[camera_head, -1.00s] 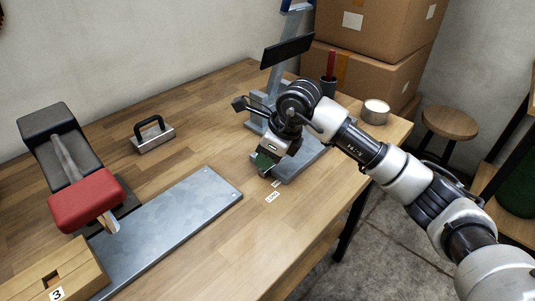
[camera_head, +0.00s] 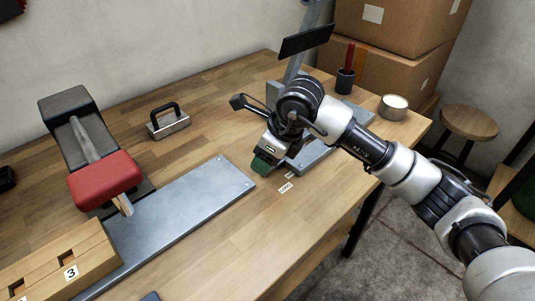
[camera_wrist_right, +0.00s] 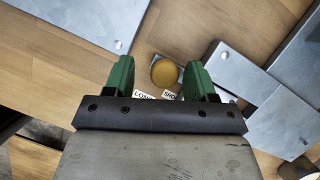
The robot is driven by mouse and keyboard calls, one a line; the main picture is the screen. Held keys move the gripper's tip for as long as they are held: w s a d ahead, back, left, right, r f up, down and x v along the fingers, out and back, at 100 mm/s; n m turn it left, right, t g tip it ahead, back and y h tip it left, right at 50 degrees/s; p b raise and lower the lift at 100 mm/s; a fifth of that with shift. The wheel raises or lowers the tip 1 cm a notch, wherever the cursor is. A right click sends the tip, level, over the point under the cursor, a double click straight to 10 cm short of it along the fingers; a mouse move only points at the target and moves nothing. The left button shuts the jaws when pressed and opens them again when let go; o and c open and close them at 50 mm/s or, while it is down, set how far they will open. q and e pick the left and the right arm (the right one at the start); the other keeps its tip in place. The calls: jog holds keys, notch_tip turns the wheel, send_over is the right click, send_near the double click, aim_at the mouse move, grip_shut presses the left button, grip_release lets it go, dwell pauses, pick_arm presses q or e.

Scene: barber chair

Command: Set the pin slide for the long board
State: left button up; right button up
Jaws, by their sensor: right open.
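In the right wrist view a round yellow knob (camera_wrist_right: 165,72), which looks like the pin slide's knob, lies between the two green fingers. A grey metal strip shows beside it. A LONG label (camera_wrist_right: 143,96) and a partly hidden SHORT label (camera_wrist_right: 170,95) lie near it. My right gripper (camera_wrist_right: 160,78) is open, with a finger on each side of the knob; I cannot tell whether they touch it. In the head view my right gripper (camera_head: 262,164) points down beside the grey stand, and the LONG label (camera_head: 285,188) shows nearby; the knob is hidden there. My left gripper is out of view.
A grey metal plate (camera_head: 175,222) lies left of the gripper, with a red-padded device (camera_head: 105,180) and a wooden block marked 3 (camera_head: 55,262). A black-handled block (camera_head: 168,122), a dark cup (camera_head: 345,82) and a tin (camera_head: 393,107) stand farther back. The front right tabletop is clear.

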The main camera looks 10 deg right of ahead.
jog(key=shift+d, duration=0.1)
jog(key=v, duration=1)
jog(key=shift+r, duration=0.4)
jog(key=shift+s+f, duration=0.1)
